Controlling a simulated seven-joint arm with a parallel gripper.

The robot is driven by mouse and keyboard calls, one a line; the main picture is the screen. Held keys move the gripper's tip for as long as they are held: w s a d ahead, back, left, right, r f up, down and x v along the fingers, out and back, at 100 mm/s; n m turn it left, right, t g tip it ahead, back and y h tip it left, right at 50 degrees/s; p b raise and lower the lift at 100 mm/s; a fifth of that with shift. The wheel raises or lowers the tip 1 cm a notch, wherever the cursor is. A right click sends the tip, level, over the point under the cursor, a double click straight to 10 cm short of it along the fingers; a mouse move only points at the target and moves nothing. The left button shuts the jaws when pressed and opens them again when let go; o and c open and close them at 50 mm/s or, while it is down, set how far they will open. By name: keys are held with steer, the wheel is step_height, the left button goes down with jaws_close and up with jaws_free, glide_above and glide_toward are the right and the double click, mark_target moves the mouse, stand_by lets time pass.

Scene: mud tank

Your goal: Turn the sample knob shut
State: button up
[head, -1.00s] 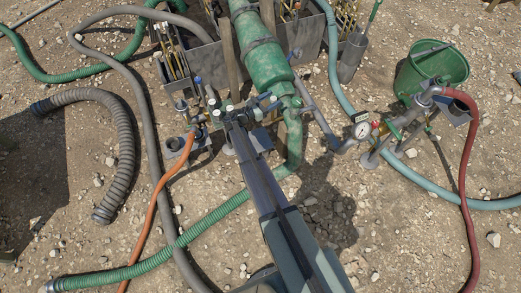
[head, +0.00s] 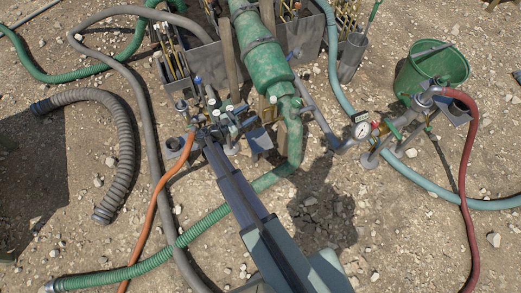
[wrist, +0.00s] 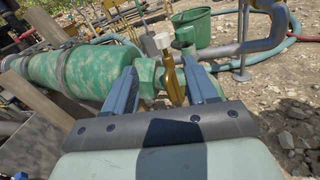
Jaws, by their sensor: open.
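My gripper (wrist: 160,68) is open, with one blue-grey finger on each side of a brass stem (wrist: 171,78) in the wrist view. A white cap (wrist: 162,42) tops this stem. The fingers do not visibly close on it, and I cannot tell whether either touches. In the head view my gripper (head: 222,118) is over a cluster of small valves at the lower end of the green pipe (head: 262,62). I cannot tell for sure which fitting is the sample knob; the capped stem may be it. My gripper partly covers the cluster.
The green pipe also fills the left of the wrist view (wrist: 75,72). An orange hose (head: 157,200) and a grey hose (head: 150,130) run left of my arm. A pressure gauge (head: 361,130) and a green bucket (head: 447,68) stand right.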

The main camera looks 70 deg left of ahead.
steer(key=s+d+f+m+g+h, duration=0.1)
steer(key=d+f+m+g+h, duration=0.1)
steer(key=d, duration=0.5)
steer(key=s+d+f+m+g+h, duration=0.1)
steer(key=d+f+m+g+h, duration=0.1)
steer(key=d+f+m+g, duration=0.3)
steer(key=s+d+f+m+g+h, duration=0.1)
steer(key=d+f+m+g+h, duration=0.1)
steer(key=d+f+m, duration=0.3)
steer(key=shift+d+f+m+g, duration=0.4)
steer(key=shift+d+m+g, duration=0.7)
steer(key=shift+d, duration=1.1)
steer(key=shift+w+a+t, duration=0.1)
steer(key=shift+w+t, duration=0.05)
steer(key=shift+t, duration=0.15)
